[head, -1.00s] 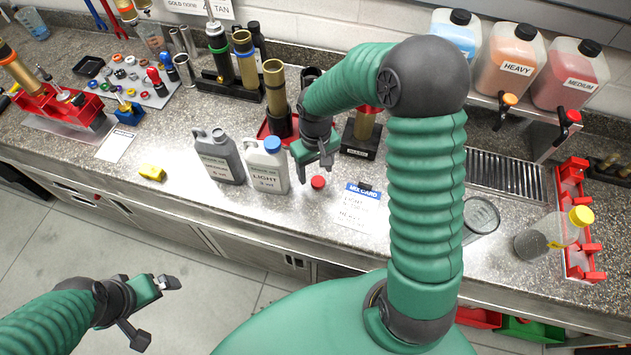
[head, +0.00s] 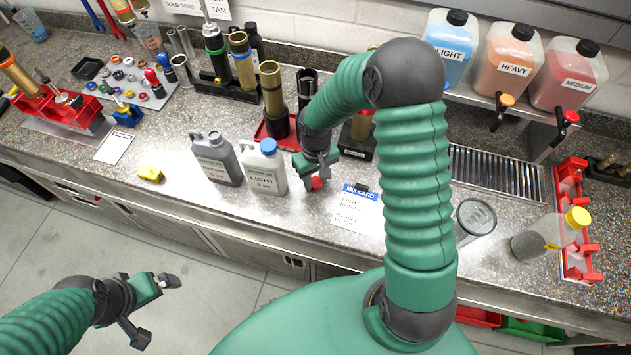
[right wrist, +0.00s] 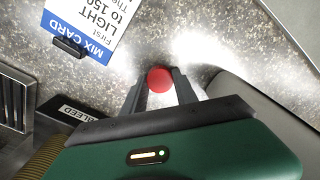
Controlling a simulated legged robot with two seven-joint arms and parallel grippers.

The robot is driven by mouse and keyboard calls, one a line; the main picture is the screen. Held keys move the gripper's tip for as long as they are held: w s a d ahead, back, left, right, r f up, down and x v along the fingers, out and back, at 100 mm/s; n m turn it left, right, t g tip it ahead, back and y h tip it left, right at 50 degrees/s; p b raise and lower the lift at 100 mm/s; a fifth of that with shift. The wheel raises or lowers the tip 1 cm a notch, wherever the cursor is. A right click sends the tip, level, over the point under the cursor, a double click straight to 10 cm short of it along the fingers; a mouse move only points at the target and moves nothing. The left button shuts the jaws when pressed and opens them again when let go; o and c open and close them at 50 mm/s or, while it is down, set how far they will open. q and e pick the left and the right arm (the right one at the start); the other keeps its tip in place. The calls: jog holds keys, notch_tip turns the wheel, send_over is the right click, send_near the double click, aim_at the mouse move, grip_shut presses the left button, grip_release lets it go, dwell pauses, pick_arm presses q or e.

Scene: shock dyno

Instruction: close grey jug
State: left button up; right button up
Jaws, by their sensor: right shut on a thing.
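The grey jug (head: 217,160) stands upright on the counter in the head view. Its neck shows no cap. A red cap (head: 316,184) is right of the white jug; it also shows in the right wrist view (right wrist: 160,80). My right gripper (head: 315,180) points down and is shut on the red cap, with a finger on each side of it in the right wrist view. The cap is at or near the counter surface; I cannot tell if it touches. My left gripper (head: 157,308) is open and empty, out in front of the counter at lower left.
A white jug (head: 264,170) with a blue cap stands between the grey jug and my right gripper. A mix card (head: 355,207) lies to the right. A red tray (head: 268,134) is behind. A yellow block (head: 150,173) lies left; the counter around it is clear.

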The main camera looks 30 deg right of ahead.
aim_at(315, 182)
jog(key=shift+d, duration=0.1)
grip_shut()
jog(key=shift+a, duration=0.25)
jog(key=shift+r, duration=0.55)
notch_tip(315, 182, up, 2)
jog(key=shift+d+r+b, duration=0.1)
jog(key=shift+r+b, duration=0.05)
jog(key=shift+b, duration=0.2)
jog(key=s+a+r+b, duration=0.1)
jog(key=s+a+b, duration=0.2)
jog(key=s+a, duration=0.8)
jog(key=shift+s+r, duration=0.3)
